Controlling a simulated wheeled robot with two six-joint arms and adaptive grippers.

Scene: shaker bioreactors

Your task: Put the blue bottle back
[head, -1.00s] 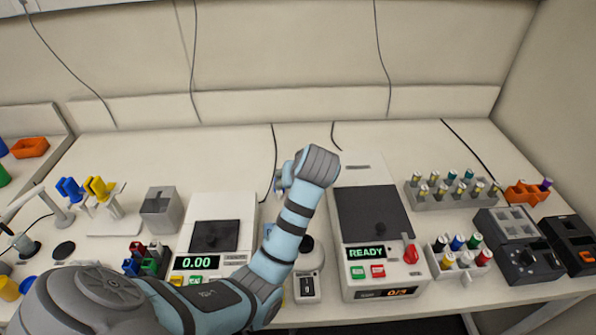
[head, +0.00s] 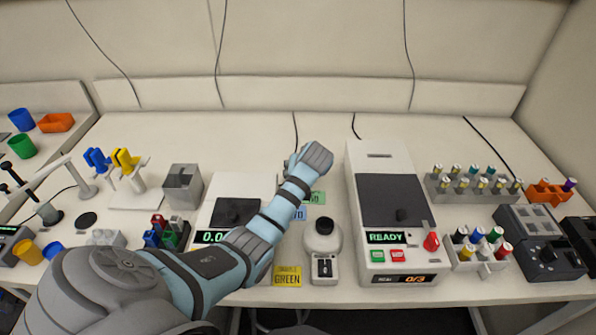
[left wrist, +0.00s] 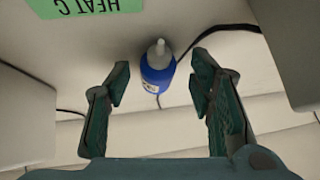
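My left gripper (left wrist: 160,78) is open, with one dark green finger on each side of the bottle. A gap shows between each finger and the bottle, so the fingers look apart from it. In the head view my left arm reaches over the bench between the two white machines; its wrist hides the gripper, and the bottle does not show. My right gripper is in no view.
A machine marked READY (head: 407,263) stands right of my arm, a scale (head: 205,216) left. A green label (head: 317,198) lies beside my wrist; it also shows in the left wrist view (left wrist: 85,8). A grey tube rack (head: 437,192) and a white vial rack (head: 465,262) stand right.

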